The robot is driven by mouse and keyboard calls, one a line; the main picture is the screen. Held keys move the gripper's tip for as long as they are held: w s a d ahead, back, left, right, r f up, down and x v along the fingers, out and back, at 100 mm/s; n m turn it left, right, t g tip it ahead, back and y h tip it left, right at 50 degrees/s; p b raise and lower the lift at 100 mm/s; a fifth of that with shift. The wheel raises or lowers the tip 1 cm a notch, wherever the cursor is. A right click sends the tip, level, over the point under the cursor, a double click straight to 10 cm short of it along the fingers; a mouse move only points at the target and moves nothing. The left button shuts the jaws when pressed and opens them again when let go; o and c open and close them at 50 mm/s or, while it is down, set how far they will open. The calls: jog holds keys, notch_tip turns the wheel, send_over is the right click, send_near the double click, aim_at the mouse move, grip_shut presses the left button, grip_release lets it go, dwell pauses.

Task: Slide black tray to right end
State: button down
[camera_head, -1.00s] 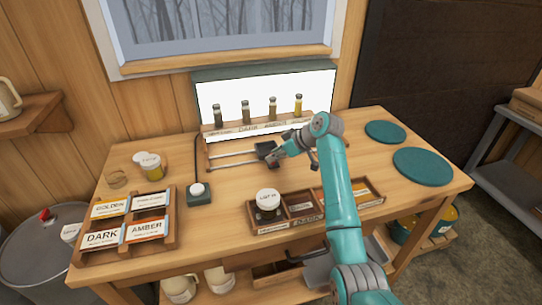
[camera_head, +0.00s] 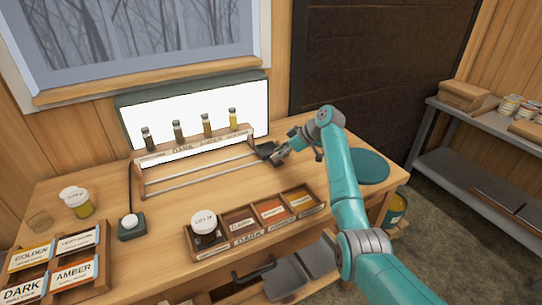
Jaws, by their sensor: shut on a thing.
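The black tray (camera_head: 266,149) is a small dark piece at the right end of the two metal rails (camera_head: 205,176), below the right end of the vial rack. My gripper (camera_head: 279,154) is at the tray's right side and shut on it. My fingers and arm partly hide the tray and the rail ends. I cannot tell whether the tray touches an end stop.
Several vials stand in the wooden rack (camera_head: 196,147) before a lit white panel (camera_head: 188,117). A labelled wooden box (camera_head: 256,238) with a white-lidded jar (camera_head: 204,222) stands in front. A teal round mat (camera_head: 368,167) lies right of my arm.

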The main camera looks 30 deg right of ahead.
jog(key=shift+d, duration=0.3)
jog(key=c, duration=0.9)
grip_release()
jog(key=shift+d, duration=0.1)
jog(key=shift+o, duration=0.2)
jog(key=shift+r, duration=0.1)
jog(key=shift+s+r, duration=0.2)
jog(key=v, duration=1.1)
jog(key=shift+s+d, duration=0.15)
